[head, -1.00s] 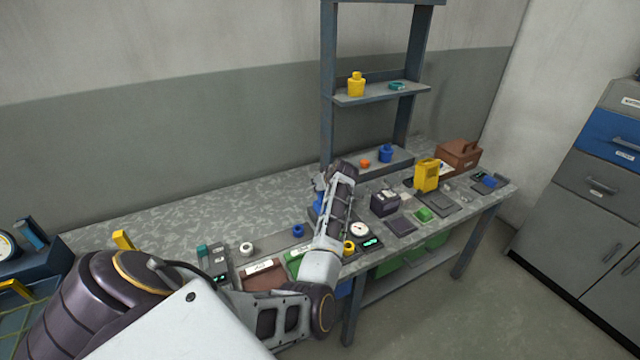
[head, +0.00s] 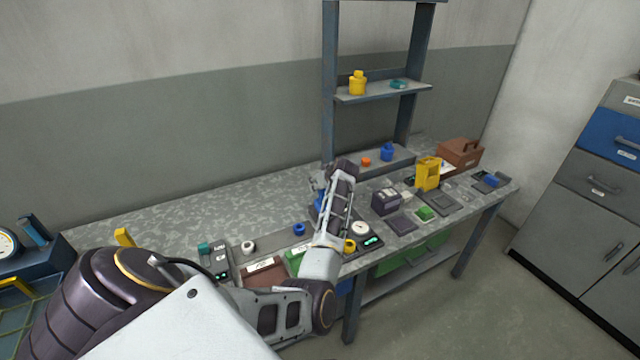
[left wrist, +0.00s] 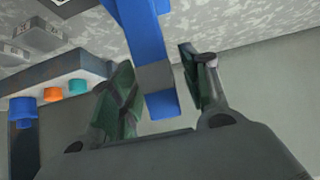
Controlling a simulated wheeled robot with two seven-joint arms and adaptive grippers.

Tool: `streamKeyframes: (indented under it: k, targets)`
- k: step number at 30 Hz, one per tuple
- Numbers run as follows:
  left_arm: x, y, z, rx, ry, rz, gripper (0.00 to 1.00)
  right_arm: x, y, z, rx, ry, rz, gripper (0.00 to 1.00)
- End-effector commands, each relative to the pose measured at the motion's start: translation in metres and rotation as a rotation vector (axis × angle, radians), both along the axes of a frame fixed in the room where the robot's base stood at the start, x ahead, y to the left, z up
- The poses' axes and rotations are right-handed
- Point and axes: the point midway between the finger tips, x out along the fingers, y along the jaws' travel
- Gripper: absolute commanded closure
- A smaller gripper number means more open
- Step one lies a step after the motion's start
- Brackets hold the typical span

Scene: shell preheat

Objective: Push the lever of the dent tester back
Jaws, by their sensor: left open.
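The dent tester shows as a blue upright part (head: 318,197), mostly hidden behind my left forearm and wrist in the head view. In the left wrist view a blue bar with a grey band, which looks like its lever (left wrist: 137,35), reaches down between the fingers. My left gripper (left wrist: 156,64) is open, with one finger on each side of the bar. A gap shows beside the bar; I cannot tell whether either finger touches it. In the head view the fingertips are hidden by the wrist. My right gripper is not in view.
A dial gauge (head: 360,229) and a yellow ring (head: 349,246) are close to my left arm. A dark box (head: 385,201) and a yellow device (head: 427,174) stand farther right. The rack post (head: 329,90) rises just behind the wrist. The back left bench top (head: 200,217) is clear.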

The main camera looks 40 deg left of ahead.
Motion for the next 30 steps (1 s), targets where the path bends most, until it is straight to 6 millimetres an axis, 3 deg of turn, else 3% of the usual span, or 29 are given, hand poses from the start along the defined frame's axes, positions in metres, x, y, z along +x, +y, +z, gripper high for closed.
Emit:
streamKeyframes:
  k: [11,30]
  targets:
    - [-0.004,-0.012,0.011,0.0,0.0,-0.001,0.54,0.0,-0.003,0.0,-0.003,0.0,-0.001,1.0]
    - [-0.026,-0.063,0.065,-0.001,-0.001,0.0,0.54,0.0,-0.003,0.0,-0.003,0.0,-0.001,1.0]
